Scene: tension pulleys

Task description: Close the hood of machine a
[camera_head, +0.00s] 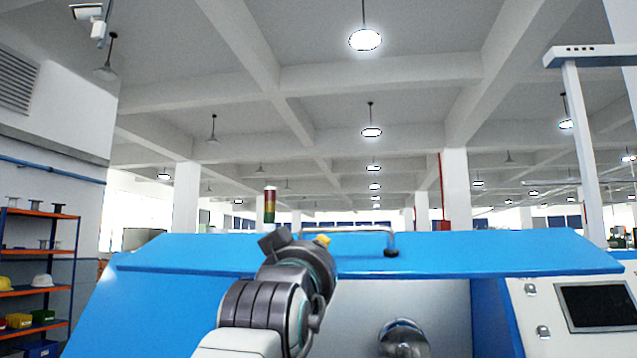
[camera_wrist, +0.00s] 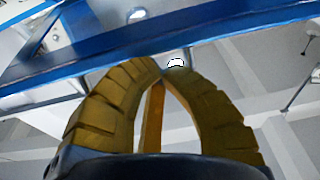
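The blue hood (camera_head: 460,255) of the machine is raised in the head view, with a grey opening beneath its front edge. A metal handle bar (camera_head: 350,229) runs along the hood, and its right end has a dark foot. My gripper (camera_head: 322,240) is mostly hidden behind my wrist, near the handle's left end. In the wrist view, my gripper's yellow fingers (camera_wrist: 162,70) curve together with their tips meeting, and nothing is seen held between them. A blue edge of the hood (camera_wrist: 215,32) crosses just beyond the tips; whether they touch it I cannot tell.
A round metal part (camera_head: 403,338) shows in the opening below the hood. A control screen (camera_head: 596,306) is on the machine's right front. A shelf rack (camera_head: 38,292) with helmets and bins stands at the left. A white post (camera_head: 582,150) rises at the right.

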